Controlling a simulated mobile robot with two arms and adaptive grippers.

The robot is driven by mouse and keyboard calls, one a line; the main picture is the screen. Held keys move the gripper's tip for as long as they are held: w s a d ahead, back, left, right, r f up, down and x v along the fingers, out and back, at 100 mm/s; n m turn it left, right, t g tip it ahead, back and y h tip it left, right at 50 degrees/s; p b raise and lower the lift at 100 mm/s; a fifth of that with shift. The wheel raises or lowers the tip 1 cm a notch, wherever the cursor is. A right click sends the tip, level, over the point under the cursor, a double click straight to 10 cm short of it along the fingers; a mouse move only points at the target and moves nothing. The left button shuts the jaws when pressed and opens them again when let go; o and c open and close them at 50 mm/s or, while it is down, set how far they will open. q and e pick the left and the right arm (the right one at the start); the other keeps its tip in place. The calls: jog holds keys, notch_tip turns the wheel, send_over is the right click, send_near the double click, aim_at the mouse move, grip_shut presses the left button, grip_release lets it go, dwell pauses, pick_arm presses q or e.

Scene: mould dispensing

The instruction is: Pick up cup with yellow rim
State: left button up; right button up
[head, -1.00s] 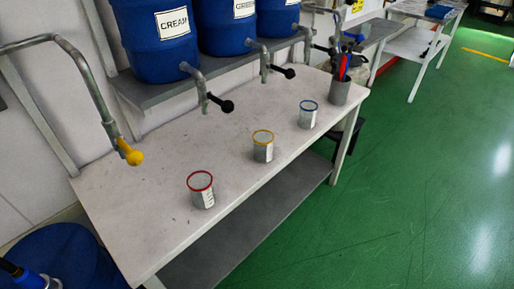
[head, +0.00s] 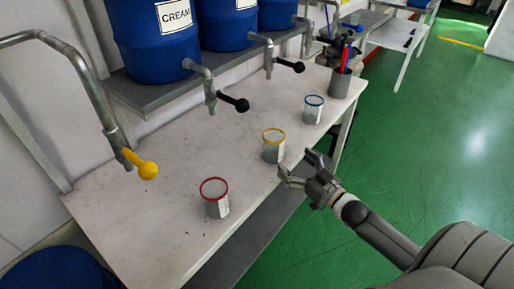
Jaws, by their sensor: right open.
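The cup with yellow rim (head: 273,150) stands upright on the white table (head: 150,215), in the middle of a row of three cups. It is a grey cup with a pale label. My right gripper (head: 295,168) comes in from the right, just right of the yellow-rimmed cup and slightly nearer the front. Its fingers are open and empty, pointing towards the cup, with a small gap that looks clear of it. My left gripper is not in view.
A cup with a red rim (head: 215,205) stands nearer, and a cup with a blue rim (head: 313,115) stands farther back. A grey holder (head: 340,84) with tools is at the far end. Taps with black handles (head: 236,103) and a yellow-handled tap (head: 147,170) overhang the rear edge.

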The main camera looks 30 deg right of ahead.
aim_at(280, 151)
jog(key=w, duration=0.4)
jog(key=shift+w+a, duration=0.1)
jog(key=shift+a, duration=0.05)
jog(key=shift+w+a+f, duration=0.1)
jog(key=shift+w+a, duration=0.15)
jog(key=shift+w, duration=1.2)
jog(key=shift+w+a, duration=0.2)
jog(key=shift+w, duration=1.25)
jog(key=shift+c, duration=0.3)
jog(key=c, duration=0.9)
